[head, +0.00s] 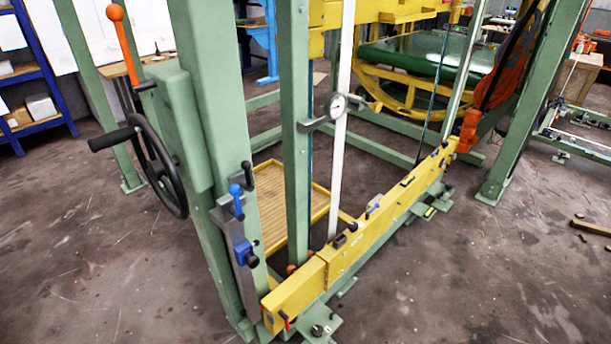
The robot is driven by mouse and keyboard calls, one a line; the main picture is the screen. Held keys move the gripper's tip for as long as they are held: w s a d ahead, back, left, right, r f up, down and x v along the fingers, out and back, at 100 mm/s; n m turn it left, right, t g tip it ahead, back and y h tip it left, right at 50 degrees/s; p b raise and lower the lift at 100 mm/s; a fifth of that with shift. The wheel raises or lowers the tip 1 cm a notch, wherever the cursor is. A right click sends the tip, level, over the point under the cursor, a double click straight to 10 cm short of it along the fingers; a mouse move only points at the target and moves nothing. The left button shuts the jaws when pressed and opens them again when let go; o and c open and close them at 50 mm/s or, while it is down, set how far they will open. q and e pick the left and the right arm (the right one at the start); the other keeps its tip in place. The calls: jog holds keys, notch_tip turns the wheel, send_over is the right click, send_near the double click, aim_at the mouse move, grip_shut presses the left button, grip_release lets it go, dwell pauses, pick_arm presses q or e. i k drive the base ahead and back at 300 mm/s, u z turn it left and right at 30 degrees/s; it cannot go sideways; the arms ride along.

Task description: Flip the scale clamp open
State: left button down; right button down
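Neither of my grippers is in view. A long white vertical strip (342,150), which looks like a scale, runs from the top edge down to a yellow beam. A round dial gauge (337,106) on a grey bracket (312,125) sits at the strip, beside a green post (295,185). Lower left, a grey plate on the front post carries blue clamp parts: a blue lever (236,200) with dark knobs and a blue block (243,250) below it. Which of these is the scale clamp, and whether it is open, I cannot tell.
The yellow beam (385,222) with small levers crosses low in front. A black handwheel (160,170) and an orange-knobbed lever (125,45) stick out at left. A wooden slatted tray (275,205) lies behind the post. The floor at front left and right is mostly clear.

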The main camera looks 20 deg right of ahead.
aim_at(246, 185)
jog(key=z, duration=0.1)
jog(key=k, duration=0.7)
jog(key=z, duration=0.95)
jog(key=i, duration=0.5)
